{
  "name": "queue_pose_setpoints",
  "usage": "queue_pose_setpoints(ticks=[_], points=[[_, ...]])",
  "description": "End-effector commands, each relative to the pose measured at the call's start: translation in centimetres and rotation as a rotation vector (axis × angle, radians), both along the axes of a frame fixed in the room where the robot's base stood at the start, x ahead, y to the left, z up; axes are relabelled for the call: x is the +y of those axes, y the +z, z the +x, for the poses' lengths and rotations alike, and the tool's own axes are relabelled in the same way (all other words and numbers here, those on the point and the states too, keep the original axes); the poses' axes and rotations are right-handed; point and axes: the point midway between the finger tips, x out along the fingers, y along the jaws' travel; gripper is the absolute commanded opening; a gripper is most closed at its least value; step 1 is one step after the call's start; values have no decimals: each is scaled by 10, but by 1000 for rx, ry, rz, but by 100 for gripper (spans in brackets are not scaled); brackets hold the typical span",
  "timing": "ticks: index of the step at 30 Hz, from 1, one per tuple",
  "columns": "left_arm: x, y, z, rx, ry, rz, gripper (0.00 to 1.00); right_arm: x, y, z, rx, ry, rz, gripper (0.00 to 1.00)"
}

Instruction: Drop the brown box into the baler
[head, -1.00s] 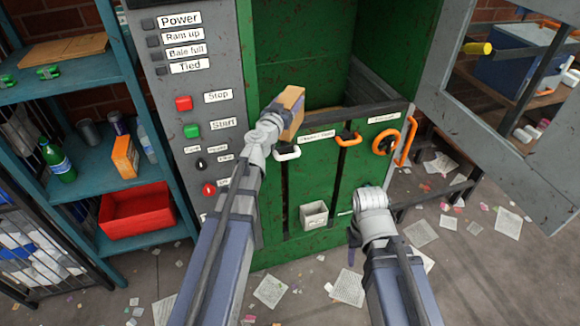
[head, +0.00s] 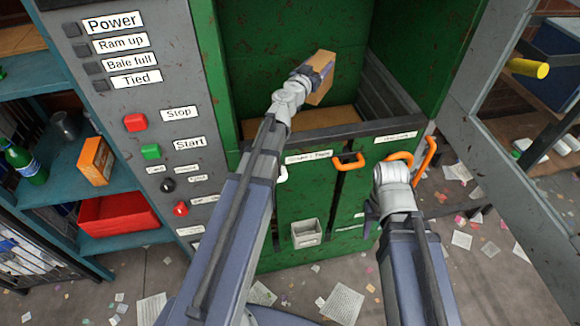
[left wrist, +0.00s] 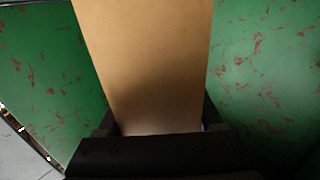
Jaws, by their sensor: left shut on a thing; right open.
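The brown box (head: 322,78) is held by my left gripper (head: 309,78), at the upper middle of the head view, in front of the baler's open chamber. In the left wrist view the brown box (left wrist: 147,60) fills the middle, between the dark jaws (left wrist: 155,135). The green baler (head: 300,30) has its upper chamber open, with a brown surface showing inside behind the dark front edge (head: 325,133). The box appears above that edge and touches nothing else that I can see. My right gripper (head: 378,205) is low at the baler's front right; its fingers are mostly hidden behind the wrist.
The grey control panel (head: 125,200) with red and green buttons stands left of the chamber. A grey open door (head: 478,130) hangs at the right. Paper scraps litter the floor.

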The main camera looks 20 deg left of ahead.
Motion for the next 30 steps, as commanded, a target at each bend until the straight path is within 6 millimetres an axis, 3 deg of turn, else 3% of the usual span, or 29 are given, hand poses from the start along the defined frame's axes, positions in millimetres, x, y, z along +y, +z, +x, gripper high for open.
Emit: queue_pose_setpoints(ticks=[11,24,30], points=[[0,-6,0,0,0,0,0,0,-6,0,0,0,0,50],[0,-51,0,0,0,0,0,0,-51,0,0,0,0,50],[0,-61,0,0,0,0,0,0,-61,0,0,0,0,50]])
